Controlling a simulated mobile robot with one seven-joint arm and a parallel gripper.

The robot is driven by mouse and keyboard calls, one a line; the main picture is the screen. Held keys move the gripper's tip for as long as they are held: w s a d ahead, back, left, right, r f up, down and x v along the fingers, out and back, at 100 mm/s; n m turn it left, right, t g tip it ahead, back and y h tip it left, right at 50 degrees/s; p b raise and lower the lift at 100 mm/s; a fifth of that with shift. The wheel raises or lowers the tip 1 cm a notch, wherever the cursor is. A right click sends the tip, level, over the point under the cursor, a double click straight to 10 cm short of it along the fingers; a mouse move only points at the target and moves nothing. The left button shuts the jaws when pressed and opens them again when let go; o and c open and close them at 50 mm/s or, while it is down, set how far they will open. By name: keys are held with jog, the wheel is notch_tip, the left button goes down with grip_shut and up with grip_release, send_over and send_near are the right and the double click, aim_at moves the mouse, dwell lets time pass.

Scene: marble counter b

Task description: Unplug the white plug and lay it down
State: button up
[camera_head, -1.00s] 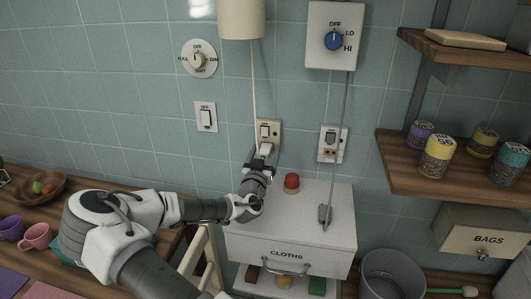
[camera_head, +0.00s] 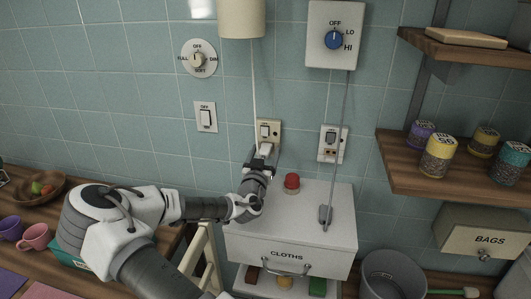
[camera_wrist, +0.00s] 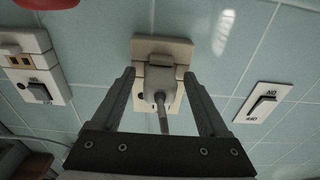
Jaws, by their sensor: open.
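The white plug (camera_wrist: 158,84) sits in a cream wall socket (camera_wrist: 178,48), with its cord end facing the wrist camera. My gripper (camera_wrist: 159,76) is open, with one finger on each side of the plug. Whether the fingers touch it is hard to tell. In the head view my gripper (camera_head: 262,158) is at the lower part of the cream socket plate (camera_head: 268,129) and hides most of the plug. A pale cord (camera_head: 254,85) runs down the wall from the cream cylinder (camera_head: 242,18) to this socket.
A white cabinet (camera_head: 290,225) marked CLOTHS stands below, with a red button (camera_head: 292,181) and a loose grey plug (camera_head: 325,215) on top. A second socket (camera_head: 332,143) is to the right. A wooden stool (camera_head: 201,256) stands at the cabinet's left.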

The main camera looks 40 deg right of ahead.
grip_shut()
dwell(0.4)
jog(key=v, duration=0.6)
jog(key=shift+b, duration=0.45)
dwell(0.6)
